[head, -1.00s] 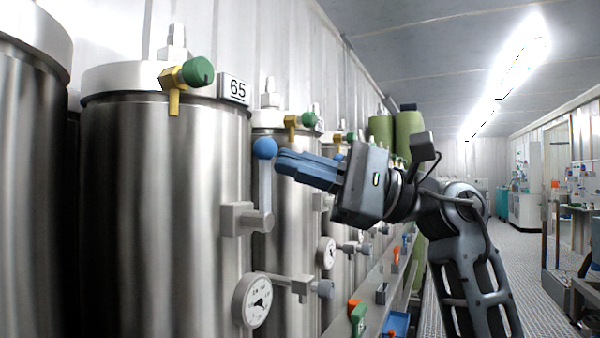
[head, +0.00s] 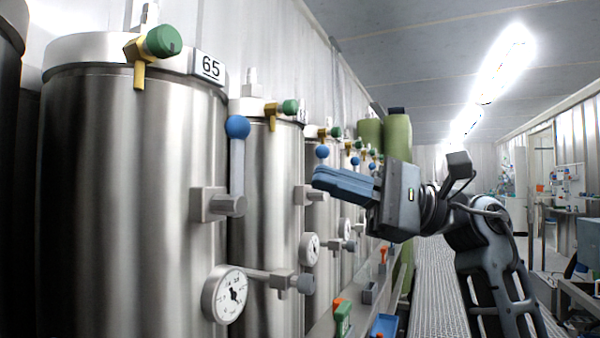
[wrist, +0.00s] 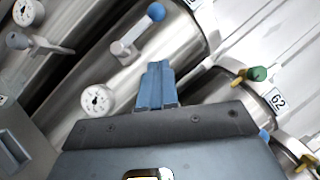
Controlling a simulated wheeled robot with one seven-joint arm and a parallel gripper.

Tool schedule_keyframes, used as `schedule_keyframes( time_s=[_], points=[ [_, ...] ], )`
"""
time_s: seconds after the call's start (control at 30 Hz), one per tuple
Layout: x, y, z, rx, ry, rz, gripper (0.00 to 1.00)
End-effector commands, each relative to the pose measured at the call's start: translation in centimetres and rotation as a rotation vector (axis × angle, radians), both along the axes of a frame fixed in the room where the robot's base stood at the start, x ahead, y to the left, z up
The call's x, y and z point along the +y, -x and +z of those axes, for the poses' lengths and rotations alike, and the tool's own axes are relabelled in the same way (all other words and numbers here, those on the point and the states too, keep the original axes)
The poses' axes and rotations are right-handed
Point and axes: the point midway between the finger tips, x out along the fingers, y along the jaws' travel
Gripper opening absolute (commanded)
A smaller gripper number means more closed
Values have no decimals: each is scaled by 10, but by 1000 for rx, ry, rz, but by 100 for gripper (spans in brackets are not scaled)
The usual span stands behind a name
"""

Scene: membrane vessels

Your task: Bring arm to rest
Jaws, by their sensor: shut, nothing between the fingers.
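My gripper (head: 318,178) shows in the head view at the right of the vessel row, with its blue fingers pointing left. It is shut and empty. In the head view it appears apart from the blue-knobbed lever (head: 237,150) of vessel 65 (head: 130,190), which stands upright. In the wrist view the blue fingers (wrist: 155,72) are closed together in front of a steel vessel. A lever with a blue ball (wrist: 155,12) and a pressure gauge (wrist: 97,99) are beyond them.
Several steel vessels with green-knobbed yellow valves (head: 163,42) and gauges (head: 225,294) line the left. A rail with a green and orange item (head: 342,315) and a blue tray (head: 385,326) runs below.

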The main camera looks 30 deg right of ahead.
Motion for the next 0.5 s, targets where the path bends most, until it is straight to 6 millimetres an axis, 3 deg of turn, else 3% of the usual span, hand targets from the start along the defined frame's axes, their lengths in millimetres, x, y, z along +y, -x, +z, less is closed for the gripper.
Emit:
schedule_keyframes(
  time_s=[0.2,0.5],
  points=[
    [-29,13,-11,2,0,0,0],
    [-39,18,-14,0,0,1,0]
  ],
)
